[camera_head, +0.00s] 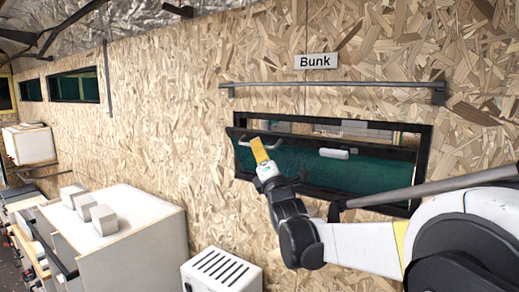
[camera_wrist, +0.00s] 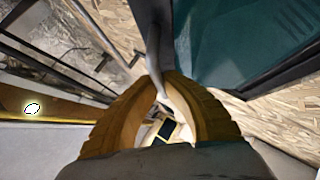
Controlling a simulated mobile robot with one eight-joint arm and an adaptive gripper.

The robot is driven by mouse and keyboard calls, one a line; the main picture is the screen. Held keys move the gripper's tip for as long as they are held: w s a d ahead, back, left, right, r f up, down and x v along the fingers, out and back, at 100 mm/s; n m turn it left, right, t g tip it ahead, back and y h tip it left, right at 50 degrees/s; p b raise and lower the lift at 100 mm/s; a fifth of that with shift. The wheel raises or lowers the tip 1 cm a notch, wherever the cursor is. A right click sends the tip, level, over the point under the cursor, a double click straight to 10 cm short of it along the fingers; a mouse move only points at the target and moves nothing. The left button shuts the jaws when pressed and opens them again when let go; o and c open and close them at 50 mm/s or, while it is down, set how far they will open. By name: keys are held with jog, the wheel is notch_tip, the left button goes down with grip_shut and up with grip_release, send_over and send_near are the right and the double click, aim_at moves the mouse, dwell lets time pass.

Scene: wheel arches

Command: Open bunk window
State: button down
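The Bunk window is set in the chipboard wall under a white "Bunk" sign (camera_head: 316,61). Its teal pane (camera_head: 305,168) leans out from the dark frame (camera_head: 427,135) at the top, leaving a gap above it. The pane has a white handle (camera_head: 334,153) at its right and a pale left handle at my gripper (camera_head: 260,150). In the wrist view, the yellow fingers of my gripper (camera_wrist: 162,84) close around a grey handle bar (camera_wrist: 155,45). The teal pane (camera_wrist: 225,40) is beside them. The fingers hide part of the left handle in the head view.
A grey rail (camera_head: 335,86) runs above the window. A white slotted box (camera_head: 222,272) stands below it to the left. A white cabinet (camera_head: 120,235) with several pale blocks stands at the left. The wall left of the window is clear.

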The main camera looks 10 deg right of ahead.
jog(key=c, duration=1.5)
grip_release()
jog(key=shift+w+a, duration=0.1)
jog(key=v, duration=1.2)
